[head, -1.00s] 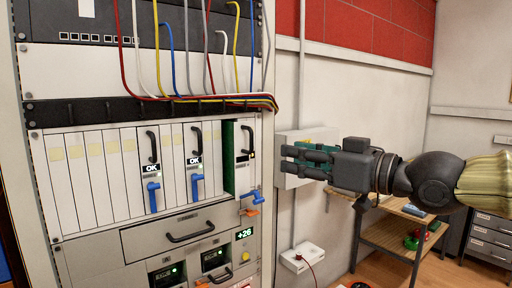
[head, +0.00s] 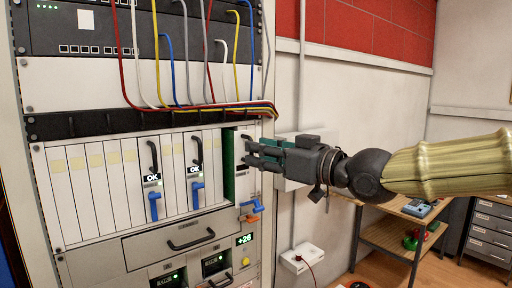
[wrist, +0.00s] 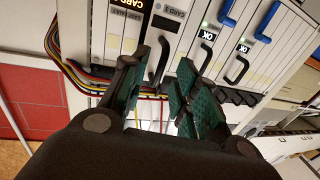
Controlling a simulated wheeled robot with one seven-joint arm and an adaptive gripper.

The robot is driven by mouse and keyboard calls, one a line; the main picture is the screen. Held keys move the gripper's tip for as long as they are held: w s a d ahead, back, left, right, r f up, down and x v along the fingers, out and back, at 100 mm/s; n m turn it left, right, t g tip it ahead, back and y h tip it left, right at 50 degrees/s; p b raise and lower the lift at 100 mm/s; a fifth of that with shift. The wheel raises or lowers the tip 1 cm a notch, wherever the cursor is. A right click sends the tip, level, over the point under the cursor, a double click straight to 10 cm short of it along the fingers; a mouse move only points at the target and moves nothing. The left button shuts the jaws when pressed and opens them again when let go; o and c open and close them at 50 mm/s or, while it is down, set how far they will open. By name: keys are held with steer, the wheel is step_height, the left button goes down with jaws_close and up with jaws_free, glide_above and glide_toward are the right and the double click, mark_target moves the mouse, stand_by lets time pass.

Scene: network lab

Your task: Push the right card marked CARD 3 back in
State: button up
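The right card, CARD 3 (head: 242,185), stands proud of its neighbours at the right end of the card row; its green side shows in the head view. In the wrist view my gripper (wrist: 166,80) is open, with green pads apart. I cannot tell whether either finger touches the handle.
The card's blue lever (head: 253,207) sticks out at its foot, above an orange part. Two neighbouring cards show OK displays (head: 153,177) and upright blue levers. Coloured cables (head: 230,107) hang above the row. A grey wall box (head: 290,181) is behind my gripper.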

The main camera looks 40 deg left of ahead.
steer(key=shift+w+a, duration=0.15)
steer(key=shift+a, duration=0.85)
jaws_close()
